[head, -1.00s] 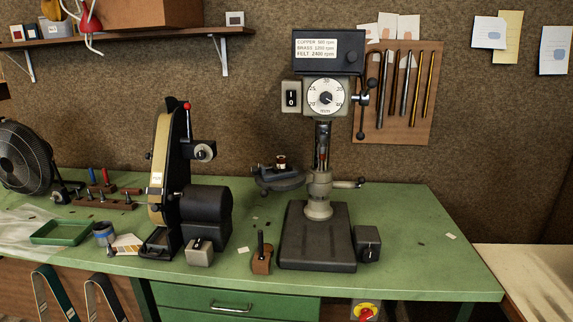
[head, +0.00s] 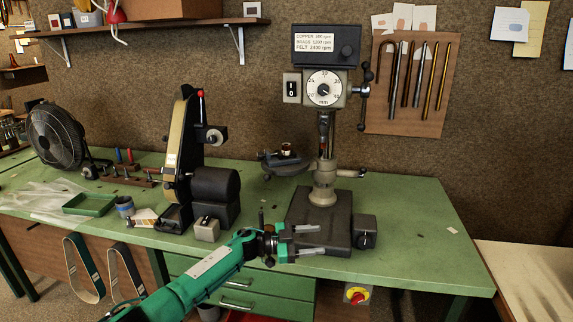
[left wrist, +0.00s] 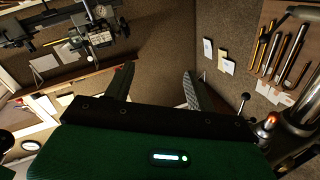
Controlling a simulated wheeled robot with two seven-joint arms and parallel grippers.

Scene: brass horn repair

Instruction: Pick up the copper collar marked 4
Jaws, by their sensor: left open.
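A small copper-coloured ring (head: 287,149), which looks like the copper collar, sits on the dark round side table (head: 284,163) left of the drill press column. Its mark is too small to read. My left gripper (head: 319,239) is open and empty, over the front of the drill press base, to the right of and nearer than the ring. Its two fingers (left wrist: 156,88) show apart in the left wrist view, with nothing between them. My right gripper is not in view.
The drill press (head: 324,95) stands behind my left gripper, its heavy base (head: 300,207) beneath. A belt grinder (head: 183,160) stands to the left and a small control box (head: 365,232) to the right. The green bench (head: 420,210) is mostly clear at right.

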